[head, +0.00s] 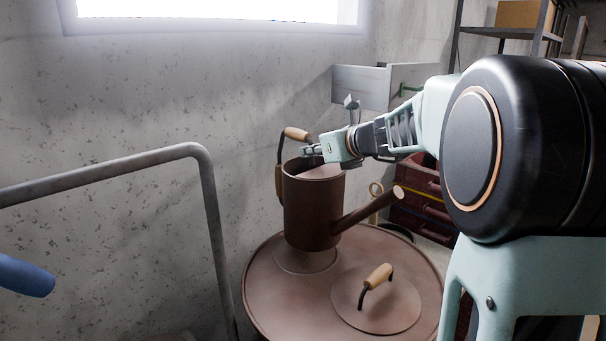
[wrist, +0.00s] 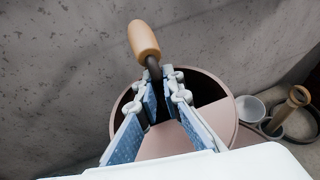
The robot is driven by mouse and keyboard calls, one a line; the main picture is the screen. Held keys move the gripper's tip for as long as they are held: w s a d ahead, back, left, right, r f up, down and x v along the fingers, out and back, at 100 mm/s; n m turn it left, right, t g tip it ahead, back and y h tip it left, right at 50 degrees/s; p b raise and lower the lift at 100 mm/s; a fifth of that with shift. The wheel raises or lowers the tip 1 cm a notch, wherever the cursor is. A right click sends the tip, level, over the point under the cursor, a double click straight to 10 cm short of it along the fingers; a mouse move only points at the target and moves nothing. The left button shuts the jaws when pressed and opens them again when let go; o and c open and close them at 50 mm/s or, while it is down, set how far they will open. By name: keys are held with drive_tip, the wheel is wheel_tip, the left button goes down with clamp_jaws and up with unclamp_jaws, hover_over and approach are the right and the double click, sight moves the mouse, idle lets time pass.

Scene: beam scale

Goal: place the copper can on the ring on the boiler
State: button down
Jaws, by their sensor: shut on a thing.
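The copper can (head: 311,212) is a brown watering can with a spout to the right and a wooden grip (head: 297,134) on its dark handle. It looks upright over the boiler top (head: 272,301). A round, paler ring mark (head: 303,262) shows on the boiler just under the can's base. I cannot tell whether the base touches it or hangs slightly above. My gripper (head: 312,152) is at the can's rim, shut on its dark handle. In the wrist view, my gripper (wrist: 162,82) closes by the handle below the wooden grip (wrist: 144,39); the can's rim (wrist: 116,105) is around the fingers.
A lid with a wooden handle (head: 378,275) sits on the boiler's right front. A bent grey rail (head: 150,160) stands at left. Dark red drawers (head: 427,205) and a grey wall box (head: 360,86) are behind. A concrete wall rises close behind the can.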

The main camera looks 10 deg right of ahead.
sight(307, 167)
drive_tip(key=shift+w+a+f, duration=0.2)
drive_tip(key=shift+a+f, duration=0.45)
drive_tip(key=shift+a, duration=0.05)
drive_tip(key=f, duration=0.1)
drive_tip(key=f+b, duration=0.1)
drive_tip(key=f, duration=0.1)
drive_tip(key=shift+a, duration=0.35)
drive_tip(key=shift+w+d+f, duration=0.1)
drive_tip(key=shift+f, duration=0.35)
drive_tip(key=c, duration=2.5)
unclamp_jaws()
drive_tip(key=shift+f+b, duration=0.25)
drive_tip(key=shift+b, duration=0.05)
drive_tip(key=shift+c, duration=0.2)
drive_tip(key=o, duration=0.5)
drive_tip(key=shift+c, duration=0.2)
drive_tip(key=shift+r, duration=0.1)
